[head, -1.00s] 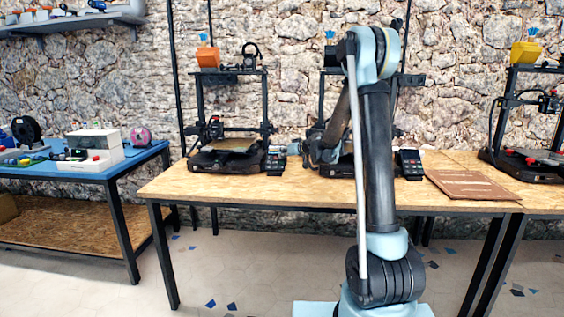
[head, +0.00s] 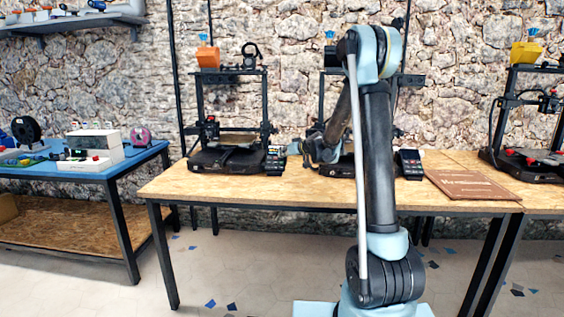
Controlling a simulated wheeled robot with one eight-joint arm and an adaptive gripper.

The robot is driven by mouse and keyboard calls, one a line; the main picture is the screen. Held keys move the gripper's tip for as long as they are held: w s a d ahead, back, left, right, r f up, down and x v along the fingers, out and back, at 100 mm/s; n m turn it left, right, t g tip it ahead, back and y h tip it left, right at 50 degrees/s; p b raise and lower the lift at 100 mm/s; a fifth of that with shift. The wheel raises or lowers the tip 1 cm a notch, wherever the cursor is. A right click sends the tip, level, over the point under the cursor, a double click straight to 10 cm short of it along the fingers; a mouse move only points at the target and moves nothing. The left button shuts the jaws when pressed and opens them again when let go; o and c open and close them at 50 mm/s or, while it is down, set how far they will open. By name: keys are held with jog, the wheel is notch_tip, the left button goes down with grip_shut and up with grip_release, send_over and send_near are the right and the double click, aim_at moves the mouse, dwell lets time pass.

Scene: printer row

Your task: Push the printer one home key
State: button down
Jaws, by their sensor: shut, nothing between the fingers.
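The left printer (head: 230,160), a dark open-frame machine, stands on the wooden table. Its control panel (head: 275,160), with a small screen and keys, is at its front right corner. My gripper (head: 293,149) is just right of the panel's upper part, small and partly merged with my dark wrist. It is shut and empty. I cannot tell whether it touches the panel or which key is the home key. The middle printer (head: 330,72) is largely hidden behind my arm. Its panel (head: 410,163) shows to the right of my arm.
A brown board (head: 470,184) lies on the wooden table (head: 220,193). A third printer (head: 530,160) stands at the right. A blue table (head: 100,172) with boxes and spools is at the left. The wooden table's front left is clear.

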jog(key=shift+s+r, duration=1.05)
jog(key=shift+r, duration=0.25)
jog(key=shift+s+r, duration=0.75)
jog(key=shift+r, duration=0.2)
jog(key=s+d+m+g+h, duration=0.1)
jog(key=s+d, duration=0.3)
jog(key=s, duration=0.3)
jog(key=s+d+f+g+h, duration=0.1)
jog(key=s+d, duration=0.2)
jog(key=s, duration=0.5)
jog(key=s+d+m+g+h, duration=0.1)
jog(key=s+d, duration=0.3)
jog(key=s, duration=0.3)
jog(key=s+d+f+m+g+h, duration=0.1)
jog(key=s+d+f, duration=0.3)
jog(key=s, duration=0.6)
jog(key=s+d+f+m+g+h, duration=0.2)
jog(key=s+d+f, duration=0.3)
jog(key=s, duration=0.5)
jog(key=s+d+f+m+g+h, duration=0.1)
jog(key=s+d+f+h, duration=0.2)
jog(key=s+d, duration=0.3)
jog(key=s+f, duration=0.1)
jog(key=s, duration=0.3)
jog(key=shift+d+f+m+g, duration=0.25)
jog(key=shift+d+m+g, duration=0.15)
